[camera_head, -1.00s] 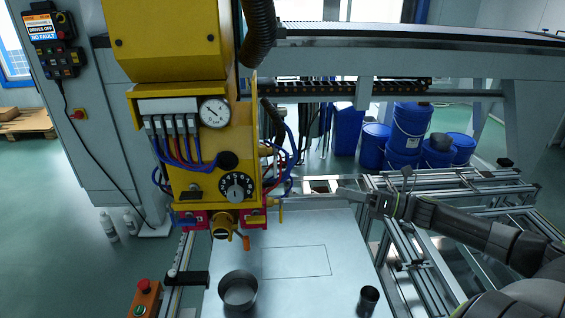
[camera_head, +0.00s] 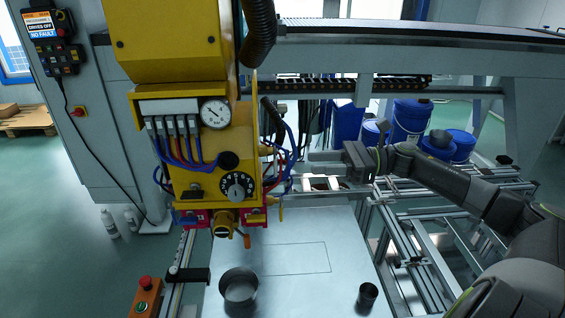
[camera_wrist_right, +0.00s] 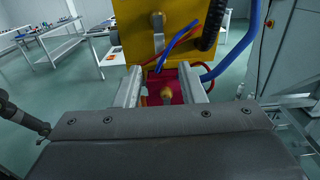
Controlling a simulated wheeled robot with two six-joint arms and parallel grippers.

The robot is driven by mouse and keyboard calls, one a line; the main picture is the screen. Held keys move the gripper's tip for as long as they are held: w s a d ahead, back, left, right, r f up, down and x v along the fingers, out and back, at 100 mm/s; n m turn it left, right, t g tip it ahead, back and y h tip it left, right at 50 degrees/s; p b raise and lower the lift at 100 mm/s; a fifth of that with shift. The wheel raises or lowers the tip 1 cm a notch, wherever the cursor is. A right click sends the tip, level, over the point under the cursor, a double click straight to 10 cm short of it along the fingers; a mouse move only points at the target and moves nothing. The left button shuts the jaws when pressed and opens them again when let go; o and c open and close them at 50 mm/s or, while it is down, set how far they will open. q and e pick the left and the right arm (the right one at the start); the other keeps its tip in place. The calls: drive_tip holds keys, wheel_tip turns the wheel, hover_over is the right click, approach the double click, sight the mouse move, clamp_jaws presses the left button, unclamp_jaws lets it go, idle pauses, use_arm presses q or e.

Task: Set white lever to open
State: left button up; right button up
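A yellow machine head (camera_head: 210,140) hangs over the table, with red blocks along its lower edge. A pale lever (camera_wrist_right: 158,32) hangs from a round pivot on its yellow side in the right wrist view; I cannot tell for sure whether this is the white lever. My right gripper (camera_head: 316,163) points left at the machine's right side, a little apart from it. In the right wrist view its two fingers (camera_wrist_right: 161,76) are spread and empty. A red block (camera_wrist_right: 180,85) with a brass-coloured knob (camera_wrist_right: 167,93) shows between and beyond them. My left gripper does not show.
Blue and red hoses (camera_head: 285,150) hang close to my right gripper. An aluminium frame (camera_head: 425,240) stands at right. An orange button box (camera_head: 146,297) is at lower left.

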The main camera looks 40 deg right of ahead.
sight(275, 166)
drive_tip(key=p+x, duration=0.2)
drive_tip(key=x, duration=0.6)
drive_tip(key=shift+w+a+p, duration=0.3)
drive_tip(key=shift+p, duration=0.05)
drive_tip(key=shift+c, duration=0.5)
clamp_jaws()
